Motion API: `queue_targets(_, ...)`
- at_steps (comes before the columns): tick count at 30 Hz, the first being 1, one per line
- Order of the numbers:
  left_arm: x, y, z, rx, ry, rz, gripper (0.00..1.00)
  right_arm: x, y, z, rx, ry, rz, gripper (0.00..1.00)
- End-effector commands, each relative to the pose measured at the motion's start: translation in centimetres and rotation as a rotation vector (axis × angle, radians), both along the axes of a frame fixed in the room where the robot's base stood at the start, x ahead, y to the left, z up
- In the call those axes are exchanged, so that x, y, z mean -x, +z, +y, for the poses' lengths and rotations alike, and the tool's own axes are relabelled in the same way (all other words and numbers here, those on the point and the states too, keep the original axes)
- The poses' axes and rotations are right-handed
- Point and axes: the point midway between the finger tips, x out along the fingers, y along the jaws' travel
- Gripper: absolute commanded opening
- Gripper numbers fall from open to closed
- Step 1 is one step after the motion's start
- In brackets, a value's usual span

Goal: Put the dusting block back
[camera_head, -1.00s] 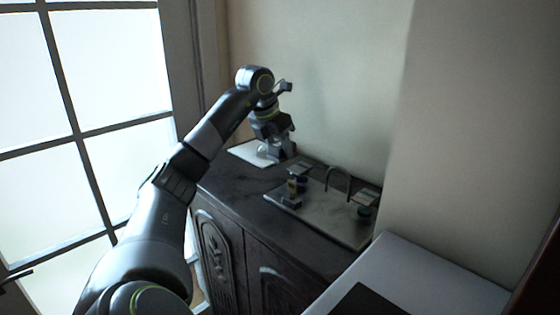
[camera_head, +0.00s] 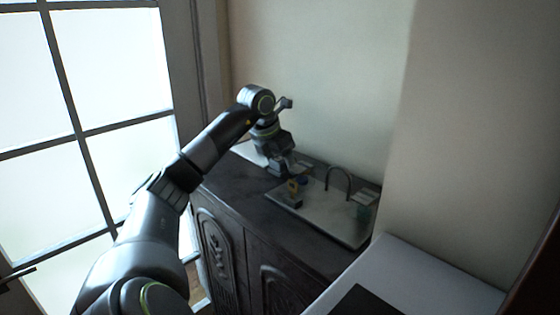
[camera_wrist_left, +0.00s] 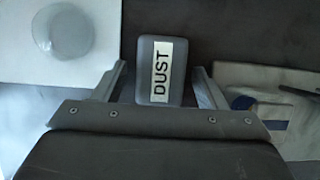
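The dusting block (camera_wrist_left: 161,65) is a grey block with a white "DUST" label. In the left wrist view it lies between the two fingers of my left gripper (camera_wrist_left: 160,70). A narrow gap shows between each finger and the block, so the gripper looks open around it, not closed on it. In the head view my left gripper (camera_head: 280,169) is low over the dark cabinet top (camera_head: 232,178), between a white sheet and a pale tray (camera_head: 335,222). I cannot make out the block there. My right gripper is in no view.
The white sheet (camera_wrist_left: 85,20) bears a clear round thing (camera_wrist_left: 62,32). A wall rises behind, and a white surface (camera_head: 425,277) stands at front right.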

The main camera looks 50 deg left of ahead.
Motion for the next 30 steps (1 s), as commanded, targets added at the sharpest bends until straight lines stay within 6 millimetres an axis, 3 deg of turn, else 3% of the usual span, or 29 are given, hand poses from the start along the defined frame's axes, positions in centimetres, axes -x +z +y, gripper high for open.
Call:
queue_targets(10, 0.3, 1.1, 0.1, -0.004, 0.002, -0.004, 0.67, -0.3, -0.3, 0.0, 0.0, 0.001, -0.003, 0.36)
queue_targets(24, 3.8, 9.8, -0.2, -0.002, 0.002, -0.005, 0.67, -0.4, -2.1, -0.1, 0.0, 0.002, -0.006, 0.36)
queue_targets(30, 4.5, 11.3, -0.2, -0.001, 0.001, -0.001, 0.67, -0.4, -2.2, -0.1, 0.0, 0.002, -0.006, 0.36)
